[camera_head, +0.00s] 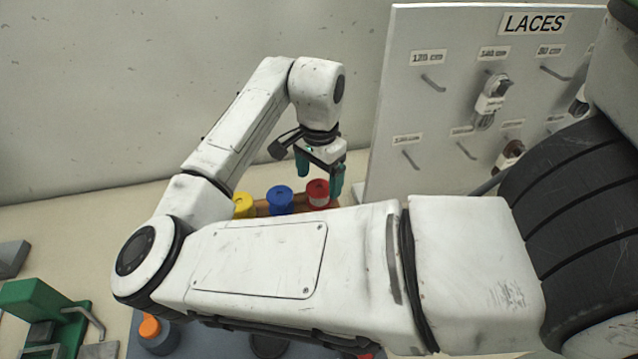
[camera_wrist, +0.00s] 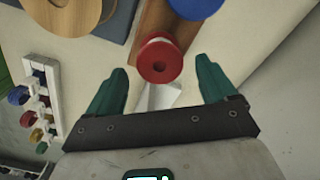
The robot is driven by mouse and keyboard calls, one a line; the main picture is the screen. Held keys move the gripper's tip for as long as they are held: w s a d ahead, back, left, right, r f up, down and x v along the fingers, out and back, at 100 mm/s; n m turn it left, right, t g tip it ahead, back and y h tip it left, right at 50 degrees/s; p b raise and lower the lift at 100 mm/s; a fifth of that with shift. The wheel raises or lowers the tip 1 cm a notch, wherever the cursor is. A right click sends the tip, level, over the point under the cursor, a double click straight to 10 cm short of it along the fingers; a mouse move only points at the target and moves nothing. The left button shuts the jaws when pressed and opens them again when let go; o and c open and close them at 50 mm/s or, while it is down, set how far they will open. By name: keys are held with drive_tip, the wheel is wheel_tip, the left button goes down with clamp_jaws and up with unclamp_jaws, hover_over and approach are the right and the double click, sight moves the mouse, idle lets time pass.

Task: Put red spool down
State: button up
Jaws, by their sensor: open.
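The red spool (camera_head: 318,192) stands upright at the right end of a row of spools, beside a blue one. In the wrist view my gripper's fingertips (camera_wrist: 162,68) are spread wide on both sides of the spool, with clear gaps and no contact visible.
A blue spool (camera_head: 280,199) and a yellow spool (camera_head: 243,205) stand to the left on the wooden strip (camera_head: 262,208). The LACES board (camera_head: 430,130) rises close on the right. A green fixture (camera_head: 35,305) and an orange-capped bottle (camera_head: 152,330) are at lower left.

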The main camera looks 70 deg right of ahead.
sight(319, 187)
wheel_tip(319, 187, up, 10)
drive_tip(key=shift+f+b, duration=0.15)
drive_tip(key=shift+b, duration=0.3)
idle(0.4)
